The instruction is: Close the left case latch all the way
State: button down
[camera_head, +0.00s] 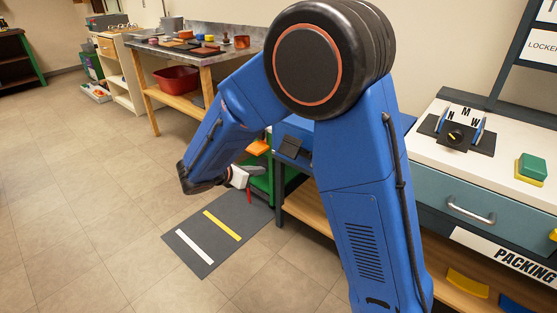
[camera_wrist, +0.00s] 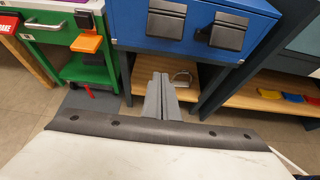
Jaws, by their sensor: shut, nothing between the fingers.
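The blue case (camera_wrist: 195,45) fills the top of the wrist view, with two black latches on its front. The left latch (camera_wrist: 166,18) is a dark flap on the case front, and the right latch (camera_wrist: 229,31) sits to its right. I cannot tell how far either latch is closed. My gripper (camera_wrist: 162,78) is shut and empty, its grey fingers together below the left latch and apart from it in the picture. In the head view, my arm hides most of the case (camera_head: 298,128); a dark latch (camera_head: 291,146) shows at its left part.
A green cart (camera_wrist: 85,68) with an orange piece (camera_wrist: 87,44) stands left of the case. A wooden lower shelf (camera_wrist: 250,104) runs below it. A dark floor mat (camera_head: 215,232) lies in front. The white packing bench (camera_head: 500,150) is at right.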

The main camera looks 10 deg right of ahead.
aim_at(295, 150)
jog(key=w+d+f, duration=0.1)
jog(key=w+d, duration=0.5)
jog(key=d, duration=0.3)
jog(key=shift+w+d+f, duration=0.2)
jog(key=shift+w+f, duration=0.15)
jog(key=shift+w, duration=0.05)
jog(key=shift+r, duration=0.1)
dwell(0.4)
